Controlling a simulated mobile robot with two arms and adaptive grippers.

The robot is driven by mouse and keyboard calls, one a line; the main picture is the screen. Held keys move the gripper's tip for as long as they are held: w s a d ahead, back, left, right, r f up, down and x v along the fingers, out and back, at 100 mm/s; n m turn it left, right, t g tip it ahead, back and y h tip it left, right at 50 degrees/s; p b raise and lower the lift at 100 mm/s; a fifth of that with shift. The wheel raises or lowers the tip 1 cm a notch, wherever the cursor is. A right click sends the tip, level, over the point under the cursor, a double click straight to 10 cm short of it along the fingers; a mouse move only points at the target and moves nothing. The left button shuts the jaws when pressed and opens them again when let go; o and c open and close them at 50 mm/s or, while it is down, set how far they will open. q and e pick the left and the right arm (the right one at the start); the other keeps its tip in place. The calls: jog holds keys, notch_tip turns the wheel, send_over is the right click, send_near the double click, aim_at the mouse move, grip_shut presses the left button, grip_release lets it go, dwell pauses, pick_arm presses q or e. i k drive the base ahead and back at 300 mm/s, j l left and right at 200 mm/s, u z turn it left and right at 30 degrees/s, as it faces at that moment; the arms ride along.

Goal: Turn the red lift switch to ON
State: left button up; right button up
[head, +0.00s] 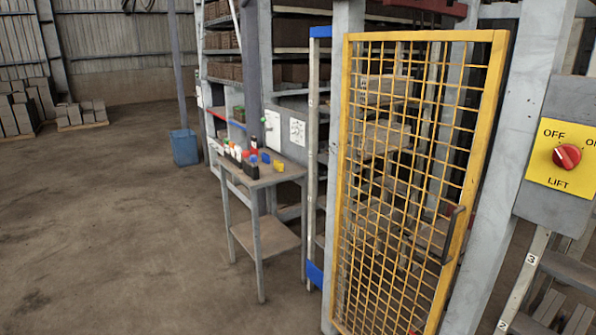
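The red lift switch (567,156) is a round red knob with a white pointer line, on a yellow plate (544,172) marked OFF and LIFT. The plate is fixed to a grey box (552,218) at the right edge of the head view. The knob's pointer line is tilted up and to the left, towards the word OFF. The right part of the plate is cut off, with only the start of the ON label showing. Neither of my grippers is in view.
A yellow mesh gate (497,75) with a dark handle (452,235) stands left of the switch, between grey posts. A small grey table (268,178) holds several coloured bottles. A blue bin (185,147) stands farther back. The floor at left is clear.

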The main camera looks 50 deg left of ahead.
aim_at(567, 156)
jog(key=j+u, duration=0.2)
jog(key=j, duration=0.4)
jog(key=j+u, duration=0.2)
jog(key=j, duration=0.35)
jog(key=i+j+u, duration=0.15)
jog(key=j, duration=0.45)
jog(key=j+u, duration=0.2)
jog(key=j, duration=0.35)
jog(key=i, duration=0.05)
